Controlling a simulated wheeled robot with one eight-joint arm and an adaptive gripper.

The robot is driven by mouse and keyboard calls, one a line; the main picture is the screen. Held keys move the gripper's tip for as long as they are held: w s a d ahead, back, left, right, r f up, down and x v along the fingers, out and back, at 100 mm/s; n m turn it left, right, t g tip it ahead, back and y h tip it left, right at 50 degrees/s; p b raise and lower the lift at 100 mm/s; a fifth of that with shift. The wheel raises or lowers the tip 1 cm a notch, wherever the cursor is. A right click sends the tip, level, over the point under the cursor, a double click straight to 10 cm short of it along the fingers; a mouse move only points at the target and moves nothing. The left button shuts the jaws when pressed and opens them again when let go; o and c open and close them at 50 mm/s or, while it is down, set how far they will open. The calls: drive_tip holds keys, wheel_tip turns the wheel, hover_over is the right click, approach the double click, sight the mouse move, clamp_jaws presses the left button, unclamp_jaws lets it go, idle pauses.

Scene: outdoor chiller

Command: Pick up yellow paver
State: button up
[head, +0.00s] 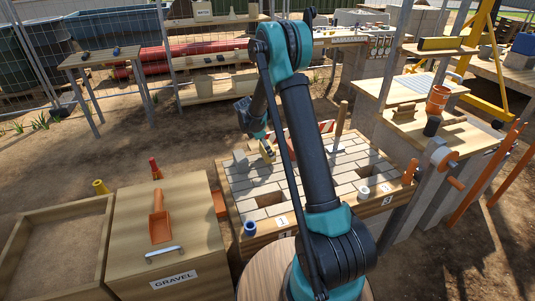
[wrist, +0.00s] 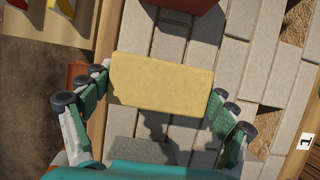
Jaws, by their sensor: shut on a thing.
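The yellow paver (wrist: 162,78) is a plain yellow block in the middle of the wrist view. My gripper (wrist: 161,92) is shut on it, with green fingers at its left and right ends. The paver looks larger than the grey pavers below, and a shadow falls near it, so it appears held above the paved bed (wrist: 205,135). In the head view the yellow paver (head: 266,151) shows small below my wrist, over the left back part of the bed (head: 258,180). My arm hides part of the bed.
The bed has open sandy gaps, a blue cup-like item (head: 250,228) at its front and a white roll (head: 363,192) at right. A gravel box (head: 185,205) with an orange scoop (head: 159,217) stands left. A stepped wooden bench (head: 420,130) stands right. A red object (wrist: 185,4) lies beyond the paver.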

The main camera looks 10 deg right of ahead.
wheel_tip(320, 180, up, 18)
idle(0.3)
drive_tip(key=shift+f, duration=0.1)
drive_tip(key=o, duration=1.2)
drive_tip(key=shift+c, duration=0.2)
drive_tip(key=c, duration=1.3)
drive_tip(key=shift+c, duration=0.2)
